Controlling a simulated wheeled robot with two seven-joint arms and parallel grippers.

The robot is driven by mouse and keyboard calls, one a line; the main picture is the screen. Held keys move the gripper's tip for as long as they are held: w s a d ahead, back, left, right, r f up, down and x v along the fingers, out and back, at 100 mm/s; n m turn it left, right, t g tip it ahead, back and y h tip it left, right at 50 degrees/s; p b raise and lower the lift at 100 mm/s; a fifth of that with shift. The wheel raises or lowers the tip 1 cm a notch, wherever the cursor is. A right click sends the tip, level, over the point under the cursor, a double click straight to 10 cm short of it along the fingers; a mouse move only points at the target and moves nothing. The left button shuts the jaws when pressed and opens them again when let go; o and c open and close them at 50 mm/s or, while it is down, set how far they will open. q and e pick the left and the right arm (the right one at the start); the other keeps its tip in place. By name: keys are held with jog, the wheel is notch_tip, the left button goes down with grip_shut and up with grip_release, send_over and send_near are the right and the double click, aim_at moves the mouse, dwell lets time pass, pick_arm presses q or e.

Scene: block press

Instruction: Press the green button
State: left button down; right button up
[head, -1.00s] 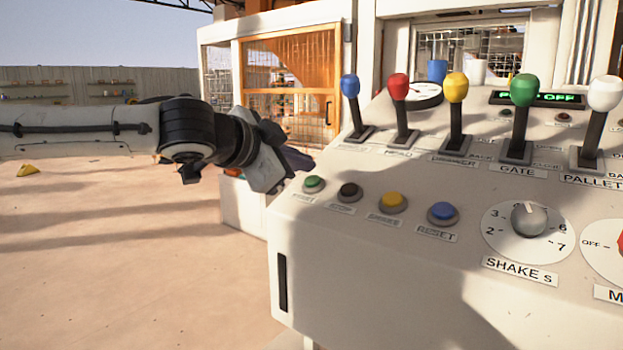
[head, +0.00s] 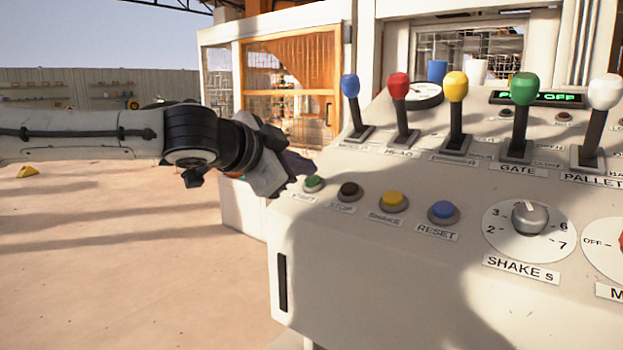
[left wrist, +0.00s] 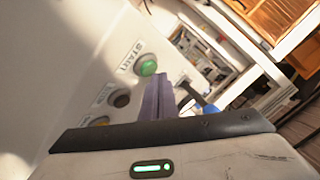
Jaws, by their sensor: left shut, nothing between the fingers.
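The green button (head: 314,184), labelled START, sits at the left end of the button row on the sloped white panel. My right gripper is not in view.
Dark STOP (head: 349,191), yellow SHAKE (head: 393,201) and blue RESET (head: 443,212) buttons run to the right of the green one. Coloured levers stand behind, the blue lever (head: 351,90) nearest my gripper. A dial (head: 530,218) is at right. The floor at left is open.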

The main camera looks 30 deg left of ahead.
pick_arm(q)
jog(key=shift+w+f+b, duration=0.2)
jog(key=shift+f+b, duration=0.1)
jog(key=shift+f, duration=0.15)
jog(key=shift+r, duration=0.1)
dwell(0.4)
jog(key=shift+s+r+p, duration=0.4)
jog(key=shift+r+p, duration=0.45)
jog(key=shift+p, duration=0.15)
jog(key=r+p, duration=0.1)
jog(key=p, duration=0.1)
jog(key=s+r+p, duration=0.1)
jog(key=r+p, duration=0.1)
jog(key=s+r+p, duration=0.1)
jog(key=r+p, duration=0.1)
jog(key=shift+s+a+r, duration=0.15)
jog(key=shift+s+r, duration=0.05)
jog(key=shift+s, duration=0.05)
